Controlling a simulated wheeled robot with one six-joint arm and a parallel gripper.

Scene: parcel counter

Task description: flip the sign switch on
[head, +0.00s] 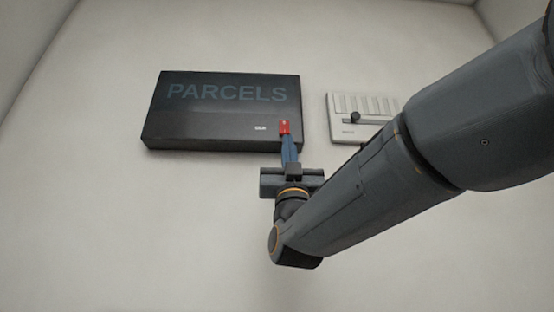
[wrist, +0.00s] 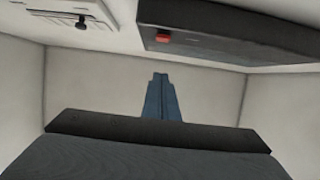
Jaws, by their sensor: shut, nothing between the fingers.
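The sign (head: 210,125) is a dark box on the wall with the word PARCELS in dull, unlit-looking letters. Its underside shows in the wrist view (wrist: 235,40). A red switch (head: 284,126) sits at the sign's lower right, beside a small white label; it also shows as a red block in the wrist view (wrist: 163,37). My gripper (head: 288,141) has its blue fingers shut together and empty, pointing up just below the switch in the head view. In the wrist view the fingertips (wrist: 160,76) stand apart from the switch. Which way the switch is tipped is not clear.
A pale wall panel (head: 345,103) with a slider and dark knob (head: 356,116) is right of the sign, partly behind my arm. It shows at upper left in the wrist view (wrist: 55,14). The wall below and left of the sign is bare.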

